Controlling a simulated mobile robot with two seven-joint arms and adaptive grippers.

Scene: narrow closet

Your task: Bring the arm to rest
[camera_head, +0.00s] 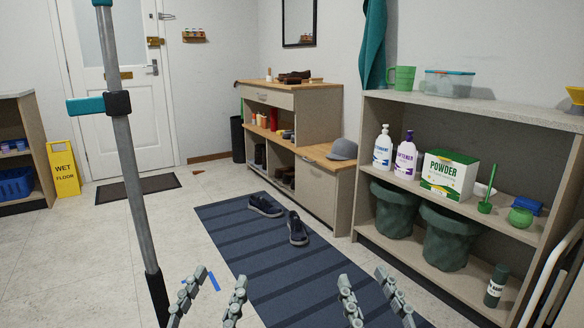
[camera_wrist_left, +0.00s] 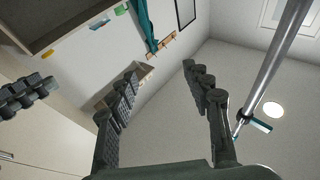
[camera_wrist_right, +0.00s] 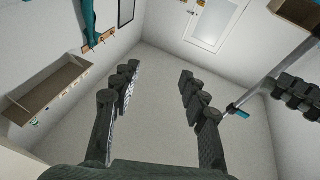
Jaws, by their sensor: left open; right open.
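In the head view my left gripper (camera_head: 220,275) is at the bottom edge, left of centre, with its fingers spread. My right gripper (camera_head: 362,276) is beside it to the right, also spread. Both are apart from each other and hold nothing. The left wrist view shows an empty gap between the left fingers (camera_wrist_left: 160,72). The right wrist view shows the right fingers (camera_wrist_right: 158,72) apart over a blank grey surface. My arms behind the grippers are mostly out of the head view.
A grey pole (camera_head: 132,170) with a teal clamp rises left of my left gripper. A striped blue mat (camera_head: 240,235) carries two dark shoes (camera_head: 265,205). A shelf (camera_head: 470,207) with bottles and bins stands at right, a wooden bench (camera_head: 315,190) behind. Open floor lies at left.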

